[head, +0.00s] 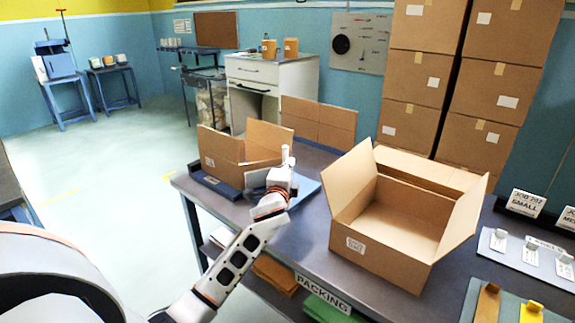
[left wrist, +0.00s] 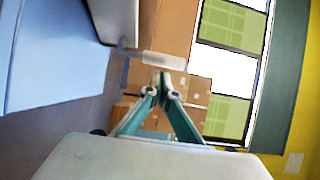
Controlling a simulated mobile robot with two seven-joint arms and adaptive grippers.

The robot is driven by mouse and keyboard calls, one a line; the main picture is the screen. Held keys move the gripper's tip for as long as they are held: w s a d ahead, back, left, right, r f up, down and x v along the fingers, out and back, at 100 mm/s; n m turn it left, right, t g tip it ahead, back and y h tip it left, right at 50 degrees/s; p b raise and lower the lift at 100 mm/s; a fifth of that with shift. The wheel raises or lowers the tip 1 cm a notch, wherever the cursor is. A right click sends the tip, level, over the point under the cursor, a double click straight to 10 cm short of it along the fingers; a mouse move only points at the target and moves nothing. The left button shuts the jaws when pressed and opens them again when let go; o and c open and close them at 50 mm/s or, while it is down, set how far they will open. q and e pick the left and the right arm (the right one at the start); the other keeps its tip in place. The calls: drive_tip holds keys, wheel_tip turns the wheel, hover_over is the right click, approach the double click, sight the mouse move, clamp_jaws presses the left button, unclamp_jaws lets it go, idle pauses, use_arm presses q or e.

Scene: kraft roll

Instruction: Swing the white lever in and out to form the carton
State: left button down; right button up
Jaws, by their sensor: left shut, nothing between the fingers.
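An open brown carton (head: 222,150) stands with its flaps up on a dark and blue base at the left end of the packing table. The white lever (head: 286,154) shows as a short upright handle at the carton's right side. In the left wrist view the white lever (left wrist: 163,60) is a pale bar just beyond the fingertips. My left gripper (left wrist: 161,84) is shut and empty, its teal fingers converging close to the lever; I cannot tell whether they touch it. In the head view my wrist hides the fingers and part of the base. My right gripper is not in view.
A larger open carton (head: 385,215) stands on the grey packing table (head: 325,275), right of my left arm. Stacked closed cartons (head: 425,70) rise behind. A flat brown board (head: 318,122) stands at the table's back. Label holders (head: 527,203) sit at the right. Floor at the left is clear.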

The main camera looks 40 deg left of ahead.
sight(287, 155)
use_arm(q)
drive_tip(key=shift+w+a, duration=0.25)
drive_tip(key=shift+a, duration=0.25)
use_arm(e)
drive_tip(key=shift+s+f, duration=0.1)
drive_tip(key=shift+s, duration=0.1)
